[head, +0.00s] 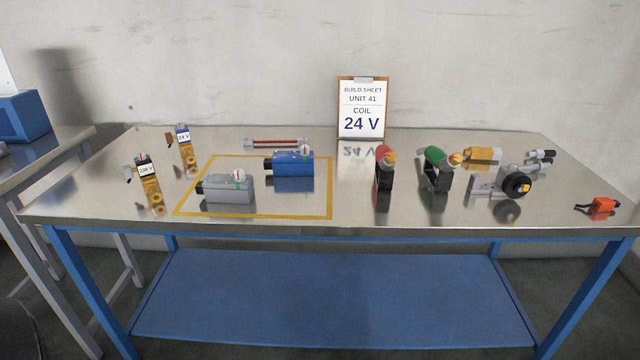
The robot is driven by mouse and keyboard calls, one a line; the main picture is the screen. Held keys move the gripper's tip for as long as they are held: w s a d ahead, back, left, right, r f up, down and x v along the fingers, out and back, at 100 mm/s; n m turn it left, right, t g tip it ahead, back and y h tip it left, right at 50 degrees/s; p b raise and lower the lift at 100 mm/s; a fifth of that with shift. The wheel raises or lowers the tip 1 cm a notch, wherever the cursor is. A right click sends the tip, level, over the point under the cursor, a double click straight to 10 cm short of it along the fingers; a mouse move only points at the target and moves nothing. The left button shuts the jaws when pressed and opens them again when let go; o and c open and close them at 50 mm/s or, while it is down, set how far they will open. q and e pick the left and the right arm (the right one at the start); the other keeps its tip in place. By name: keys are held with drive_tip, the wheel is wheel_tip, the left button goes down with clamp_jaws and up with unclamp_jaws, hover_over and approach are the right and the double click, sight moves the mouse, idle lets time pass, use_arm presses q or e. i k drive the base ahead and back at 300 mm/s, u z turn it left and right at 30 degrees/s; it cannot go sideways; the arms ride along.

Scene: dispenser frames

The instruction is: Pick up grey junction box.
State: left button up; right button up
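A grey box (226,189), which fits the grey junction box, lies on the metal table in the front left part of a yellow outlined rectangle. It has a dark stub on its left end and a small round white piece with red and green marks on top. A similar blue box (292,163) lies behind it to the right, near the rectangle's back right corner. The two boxes are apart. Neither of my grippers shows in the head view.
Two brass parts labelled 24 V (186,150) and, less clearly, 230 V (149,184) stand left of the rectangle. A build sheet (362,107) reads coil 24 V. Red (384,168) and green (437,165) items, a grey device (505,184) and an orange piece (602,206) stand right.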

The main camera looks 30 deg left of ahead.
sight(216, 188)
drive_tip(key=z, duration=0.25)
drive_tip(key=i, duration=1.25)
drive_tip(key=u, duration=2.2)
